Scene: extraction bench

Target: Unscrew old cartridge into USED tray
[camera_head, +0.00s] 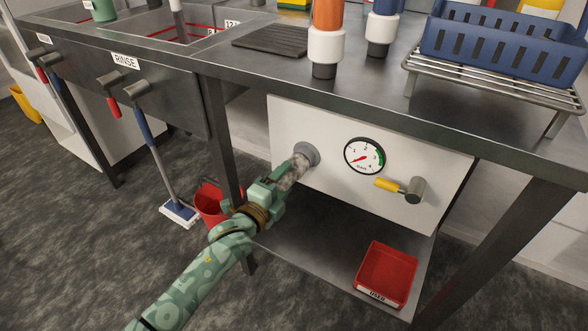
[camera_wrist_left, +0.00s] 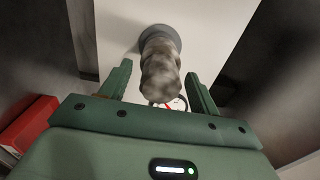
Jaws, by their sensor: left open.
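The old cartridge (camera_head: 297,170), a mottled grey-brown cylinder, sticks out of a round grey socket (camera_head: 311,151) on a white panel. In the left wrist view the cartridge (camera_wrist_left: 160,72) points toward me between my fingers, its far end at the grey collar (camera_wrist_left: 146,35). My left gripper (camera_head: 279,182) is open, with a finger on each side of the cartridge; gaps show on both sides in the wrist view (camera_wrist_left: 160,80). The red tray labelled USED (camera_head: 388,268) stands on the lower shelf at the right and looks empty. My right gripper is not in view.
A pressure gauge (camera_head: 365,156) and a yellow-handled valve (camera_head: 401,188) are right of the socket. White-and-orange (camera_head: 326,45) and white-and-blue (camera_head: 381,28) cartridges stand on the bench. A red bucket (camera_head: 209,203) is behind my arm. The shelf left of the tray is clear.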

